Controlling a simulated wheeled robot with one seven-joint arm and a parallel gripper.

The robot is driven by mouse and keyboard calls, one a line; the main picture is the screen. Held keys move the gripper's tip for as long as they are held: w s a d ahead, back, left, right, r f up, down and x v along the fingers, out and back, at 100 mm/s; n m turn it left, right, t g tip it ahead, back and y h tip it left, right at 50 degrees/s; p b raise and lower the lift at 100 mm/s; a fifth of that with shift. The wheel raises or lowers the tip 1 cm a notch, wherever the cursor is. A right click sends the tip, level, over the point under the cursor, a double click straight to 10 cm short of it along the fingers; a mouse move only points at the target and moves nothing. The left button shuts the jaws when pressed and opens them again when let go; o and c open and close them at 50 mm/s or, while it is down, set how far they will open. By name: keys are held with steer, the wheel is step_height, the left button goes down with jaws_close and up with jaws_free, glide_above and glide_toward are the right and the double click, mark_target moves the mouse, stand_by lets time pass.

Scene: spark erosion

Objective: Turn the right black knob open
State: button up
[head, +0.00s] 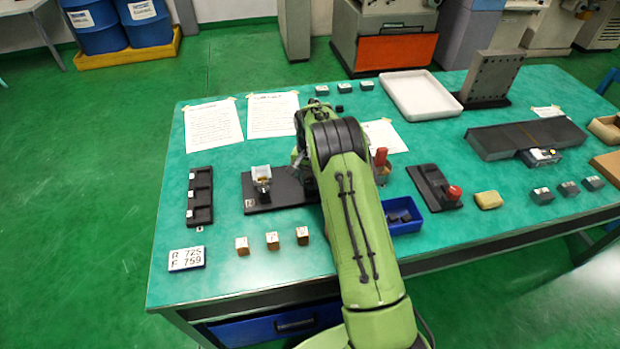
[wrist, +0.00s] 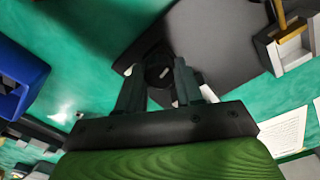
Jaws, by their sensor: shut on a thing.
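The black knob (wrist: 158,74) shows in the wrist view as a dark round piece with a small light mark on its face. It sits at the edge of a dark plate (wrist: 218,50). My gripper (wrist: 158,82) has one finger on each side of the knob and is shut on it. In the head view the dark plate (head: 288,190) lies on the bench, with a pale holder and brass part (head: 262,177) on its left. My arm covers the plate's right end, so the knob is hidden there. I cannot tell how far the knob is turned.
Several small blocks (head: 272,240) lie in front of the plate. A black tray (head: 200,200) is at left, paper sheets (head: 272,115) behind.

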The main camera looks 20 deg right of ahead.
mark_target(310, 181)
steer(key=n, duration=1.1)
steer(key=shift+n, duration=0.4)
steer(key=shift+w+n+b, duration=0.1)
steer(key=shift+n+b, duration=0.25)
steer(key=shift+n, duration=1.35)
steer(key=o, duration=1)
steer(key=shift+o, duration=0.2)
step_height(310, 181, up, 16)
steer(key=p, duration=0.3)
